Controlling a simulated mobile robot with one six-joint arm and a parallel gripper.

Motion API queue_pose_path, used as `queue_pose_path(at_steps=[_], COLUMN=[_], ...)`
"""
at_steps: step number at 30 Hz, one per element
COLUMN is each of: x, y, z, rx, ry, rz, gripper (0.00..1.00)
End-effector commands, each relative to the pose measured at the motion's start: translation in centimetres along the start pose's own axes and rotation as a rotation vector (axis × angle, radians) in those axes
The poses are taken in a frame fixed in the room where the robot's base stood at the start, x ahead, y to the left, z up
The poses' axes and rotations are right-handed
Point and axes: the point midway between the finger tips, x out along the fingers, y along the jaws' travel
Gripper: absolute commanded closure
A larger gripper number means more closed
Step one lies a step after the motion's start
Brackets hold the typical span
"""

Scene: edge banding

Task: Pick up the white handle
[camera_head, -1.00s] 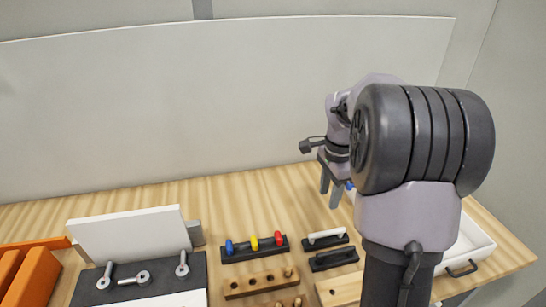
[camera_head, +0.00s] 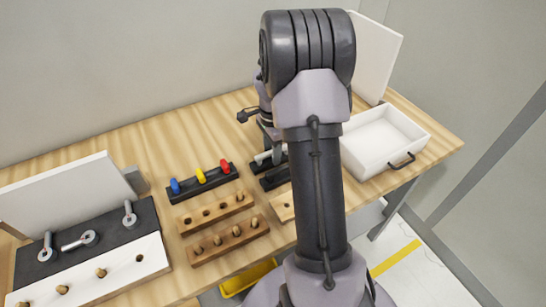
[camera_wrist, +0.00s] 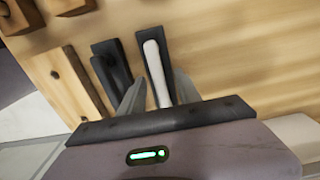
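The white handle (camera_wrist: 155,68) lies in a black holder (camera_wrist: 146,37) on the wooden table. It also shows in the head view (camera_head: 264,156), partly hidden by my arm. In the wrist view my gripper (camera_wrist: 162,80) is open, with one grey finger on each side of the handle. The handle runs between the fingers, with a gap visible on the left. I cannot tell whether the right finger touches it. In the head view my gripper is mostly hidden behind my arm.
A second black holder (camera_head: 274,177) with a dark handle lies beside it. A black rack (camera_head: 203,184) with blue, yellow and red pieces and wooden peg blocks (camera_head: 229,239) are to the left. A white open tray (camera_head: 422,140) stands to the right.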

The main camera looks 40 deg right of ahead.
Motion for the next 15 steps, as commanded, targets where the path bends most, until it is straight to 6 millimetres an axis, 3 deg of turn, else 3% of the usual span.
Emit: queue_pose_path(at_steps=[6, 12, 15], x=[0.0, -0.01, -0.01], y=[-0.04, -0.04, -0.04], z=[-0.01, -0.01, -0.01], rx=[0.0, -0.001, -0.001], ry=[0.0, 0.001, 0.001], rz=[-0.001, -0.001, -0.001], gripper=[0.62, 1.0, 1.0])
